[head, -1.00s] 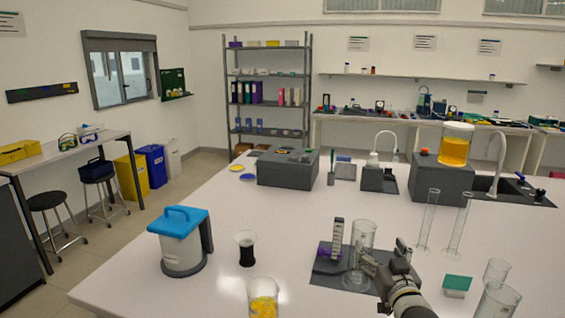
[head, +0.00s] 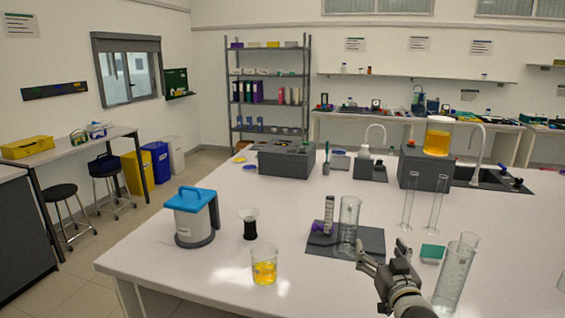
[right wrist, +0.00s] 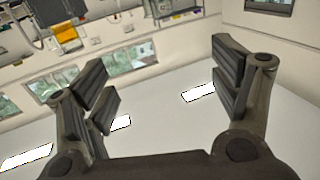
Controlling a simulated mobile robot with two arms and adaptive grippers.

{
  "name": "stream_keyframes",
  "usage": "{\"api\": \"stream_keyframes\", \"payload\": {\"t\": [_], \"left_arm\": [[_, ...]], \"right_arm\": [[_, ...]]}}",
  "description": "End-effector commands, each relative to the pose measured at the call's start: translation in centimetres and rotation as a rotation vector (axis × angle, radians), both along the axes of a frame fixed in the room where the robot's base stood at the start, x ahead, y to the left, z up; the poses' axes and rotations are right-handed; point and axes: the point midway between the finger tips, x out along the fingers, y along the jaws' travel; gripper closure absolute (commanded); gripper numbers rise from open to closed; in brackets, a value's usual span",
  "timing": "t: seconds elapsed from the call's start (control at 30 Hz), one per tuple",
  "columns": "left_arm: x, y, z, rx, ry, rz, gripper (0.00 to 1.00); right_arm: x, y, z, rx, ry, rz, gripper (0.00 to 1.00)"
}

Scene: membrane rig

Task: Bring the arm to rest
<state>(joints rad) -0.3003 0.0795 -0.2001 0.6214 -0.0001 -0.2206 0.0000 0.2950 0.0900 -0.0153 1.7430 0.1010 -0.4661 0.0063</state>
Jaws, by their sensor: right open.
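My right gripper (head: 384,256) is in the head view at the lower right, above the front of the white table (head: 200,268). It is open and empty, just in front of the dark mat (head: 322,243). The right wrist view shows its two fingers (right wrist: 165,85) spread wide, with nothing between them. A tall clear cylinder (head: 348,226) stands on the mat, beside a small grey upright piece (head: 328,214) with a purple knob. My left gripper does not show.
A blue-lidded jug (head: 194,218), a dark-filled cup (head: 250,228) and a beaker of yellow liquid (head: 264,268) stand to the left. Clear cylinders (head: 453,275) and a green-topped block (head: 432,253) are close at the right. The front left of the table is clear.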

Motion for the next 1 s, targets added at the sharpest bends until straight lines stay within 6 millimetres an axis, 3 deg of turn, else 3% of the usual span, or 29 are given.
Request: {"api": "stream_keyframes", "payload": {"t": [0.37, 0.57, 0.67, 0.8, 1.0], "left_arm": [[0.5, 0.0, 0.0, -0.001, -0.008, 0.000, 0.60], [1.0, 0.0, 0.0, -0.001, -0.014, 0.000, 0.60], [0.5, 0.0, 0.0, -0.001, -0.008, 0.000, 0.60], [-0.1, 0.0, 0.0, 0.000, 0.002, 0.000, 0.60], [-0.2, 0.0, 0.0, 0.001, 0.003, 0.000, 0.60]], "right_arm": [[-5.3, 1.2, -7.3, -0.035, 0.225, 0.019, 0.18], [-10.7, 2.0, -12.4, -0.062, 0.409, 0.035, 0.18], [-15.0, 2.4, -15.5, -0.079, 0.540, 0.045, 0.18], [-23.0, 3.0, -19.7, -0.108, 0.762, 0.063, 0.18], [-31.9, 3.3, -22.2, -0.135, 0.994, 0.079, 0.18]]}}
